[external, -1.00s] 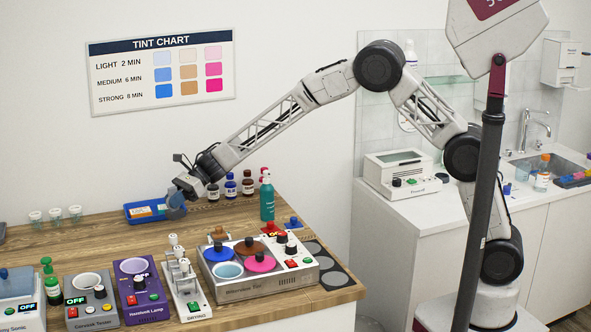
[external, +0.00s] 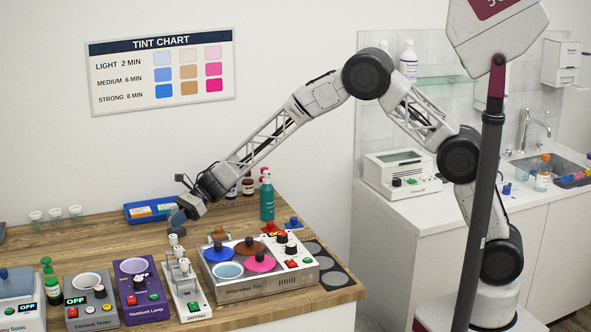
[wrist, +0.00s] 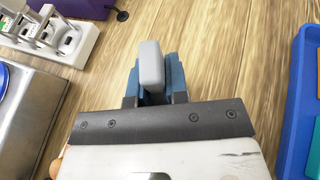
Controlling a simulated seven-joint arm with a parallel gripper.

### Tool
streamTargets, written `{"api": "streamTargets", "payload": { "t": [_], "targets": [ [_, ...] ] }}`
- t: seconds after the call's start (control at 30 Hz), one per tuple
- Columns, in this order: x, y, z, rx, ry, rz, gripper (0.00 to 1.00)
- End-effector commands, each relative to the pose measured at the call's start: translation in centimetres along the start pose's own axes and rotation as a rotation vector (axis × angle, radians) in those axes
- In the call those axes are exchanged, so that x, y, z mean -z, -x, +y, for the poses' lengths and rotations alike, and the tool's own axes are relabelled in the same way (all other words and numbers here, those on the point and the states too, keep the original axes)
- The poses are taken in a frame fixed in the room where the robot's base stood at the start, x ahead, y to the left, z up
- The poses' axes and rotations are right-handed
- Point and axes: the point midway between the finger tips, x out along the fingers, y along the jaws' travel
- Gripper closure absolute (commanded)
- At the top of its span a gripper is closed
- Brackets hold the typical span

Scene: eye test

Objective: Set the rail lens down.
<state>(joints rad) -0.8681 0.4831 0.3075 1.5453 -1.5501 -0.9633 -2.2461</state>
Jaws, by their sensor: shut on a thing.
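My gripper (external: 177,217) is over the wooden counter, between the blue tray and the white drying rack (external: 184,286). In the wrist view my gripper (wrist: 153,78) has its blue fingers close together, with a grey block at their end. The drying rack also shows at the upper left of the wrist view (wrist: 48,38), with upright posts and slots. I cannot tell whether the gripper touches the counter.
The blue tray (external: 135,217) lies behind the gripper. The tint station (external: 262,283) with coloured lids and the purple lamp unit (external: 142,290) stand in front. A teal bottle (external: 267,200) and small dark bottles (external: 248,185) stand to the right. Bare wood (external: 95,240) lies to the left.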

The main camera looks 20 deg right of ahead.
Motion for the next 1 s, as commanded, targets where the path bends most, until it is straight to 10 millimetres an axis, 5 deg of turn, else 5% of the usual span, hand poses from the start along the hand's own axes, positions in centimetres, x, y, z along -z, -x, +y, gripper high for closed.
{"api": "streamTargets", "payload": {
  "t": [0.63,0.67,0.8,1.0],
  "targets": [
    [1.8,-0.8,0.0,0.0,0.0,0.0,1.0],
    [1.8,-0.8,0.0,0.0,0.0,0.0,0.82],
    [1.8,-0.8,0.0,0.0,0.0,0.0,0.61],
    [1.8,-0.7,0.0,0.0,0.0,0.0,0.6]
  ]
}}
